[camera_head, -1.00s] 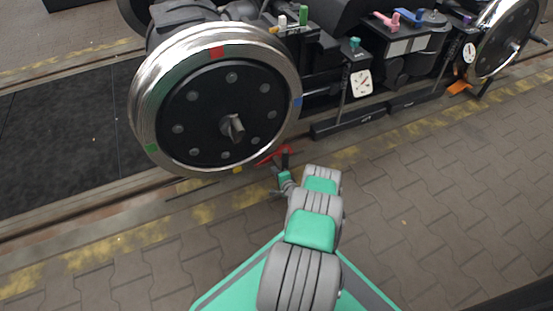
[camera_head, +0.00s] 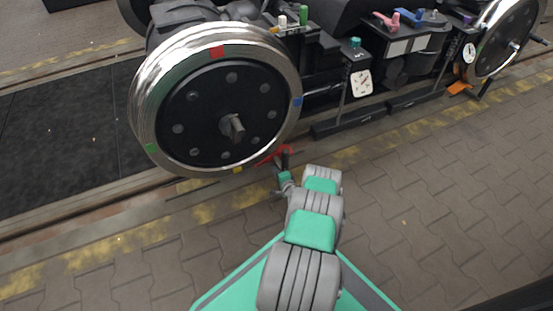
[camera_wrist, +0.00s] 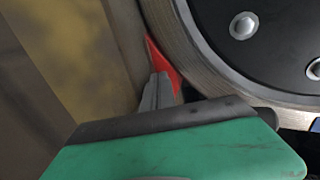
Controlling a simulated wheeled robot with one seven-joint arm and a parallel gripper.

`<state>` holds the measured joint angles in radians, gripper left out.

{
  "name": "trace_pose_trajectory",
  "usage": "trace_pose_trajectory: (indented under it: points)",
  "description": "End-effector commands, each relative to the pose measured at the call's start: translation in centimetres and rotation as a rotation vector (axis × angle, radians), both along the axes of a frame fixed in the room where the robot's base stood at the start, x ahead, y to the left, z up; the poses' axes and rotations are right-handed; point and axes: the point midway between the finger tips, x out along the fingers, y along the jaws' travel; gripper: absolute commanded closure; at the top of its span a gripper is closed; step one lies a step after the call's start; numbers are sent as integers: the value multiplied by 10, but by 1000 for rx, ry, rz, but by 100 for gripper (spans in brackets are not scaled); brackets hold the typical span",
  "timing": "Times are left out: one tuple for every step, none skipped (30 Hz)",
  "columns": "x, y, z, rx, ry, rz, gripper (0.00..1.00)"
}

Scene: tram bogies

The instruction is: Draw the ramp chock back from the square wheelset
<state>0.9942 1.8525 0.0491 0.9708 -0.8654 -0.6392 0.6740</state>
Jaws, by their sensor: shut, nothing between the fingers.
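The square wheelset's near wheel (camera_head: 215,105) has a bright steel rim, a dark disc and a square axle end (camera_head: 233,127). The red ramp chock (camera_head: 268,157) lies low at the wheel's lower right, by the rail. In the wrist view the red chock (camera_wrist: 161,62) shows as a thin wedge tip close beside the wheel rim (camera_wrist: 180,50). My gripper (camera_head: 277,163) is at the chock. In the wrist view my gripper's grey fingers (camera_wrist: 160,82) are together, with the red wedge behind them, and hold nothing. The fingers hide part of the chock; contact cannot be told.
A second wheel (camera_head: 497,45) stands at the right with an orange chock (camera_head: 459,87) near it. Between the wheels are a bogie frame, a white dial (camera_head: 361,83) and coloured levers. A yellow line (camera_head: 110,243) runs along the track; the paving (camera_head: 450,190) at right is clear.

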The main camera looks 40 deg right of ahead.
Motion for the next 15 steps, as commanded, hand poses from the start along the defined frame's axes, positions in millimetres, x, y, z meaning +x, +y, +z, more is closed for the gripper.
trace_pose_trajectory:
  points:
    - [0, 0, 0, 0, 0, 0, 100]
    - [0, 0, 0, 0, 0, 0, 100]
    - [0, 0, 0, 0, 0, 0, 100]
    - [0, 0, 0, 0, 0, 0, 100]
    - [0, 0, 0, 0, 0, 0, 100]
    - [0, 0, 0, 0, 0, 0, 100]
    - [0, 0, 0, 0, 0, 0, 100]
    - [0, 0, 0, 0, 0, 0, 100]
    - [0, 0, 0, 0, 0, 0, 100]
    - [0, 0, 0, 0, 0, 0, 100]
    - [0, 0, 0, 0, 0, 0, 100]
    - [0, 0, 0, 0, 0, 0, 100]
    - [0, -1, 0, 0, 0, 0, 100]
    - [-1, -2, 0, 0, 0, -1, 100]
    - [-1, -4, 0, 0, 0, -1, 100]
